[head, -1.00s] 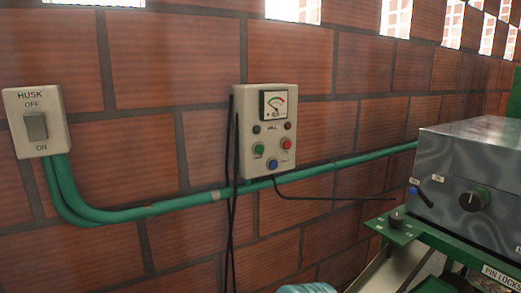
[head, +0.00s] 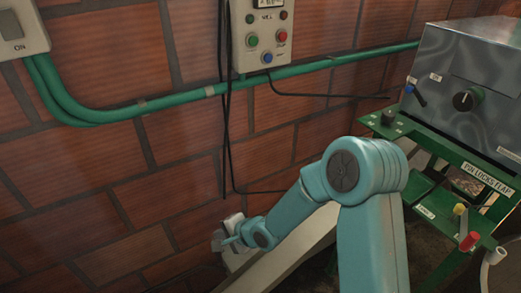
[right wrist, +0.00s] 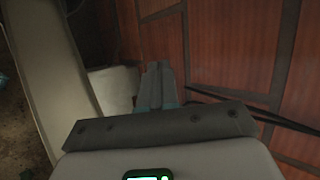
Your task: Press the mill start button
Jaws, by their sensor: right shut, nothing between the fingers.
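The mill control box (head: 240,62) is a pale panel on the brick wall, cut off by the top edge of the head view. It bears a green button (head: 253,40), a red button (head: 282,36) and a blue button (head: 267,57). The small labels beside them are too blurred to read. My right gripper (head: 217,240) is low by the wall, well below the box and apart from it. In the right wrist view its fingers (right wrist: 160,83) are together, with nothing between them. The box does not show in that view. My left gripper is not in view.
A metal machine (head: 470,85) on a green frame stands at right. A switch box (head: 20,28) is at upper left.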

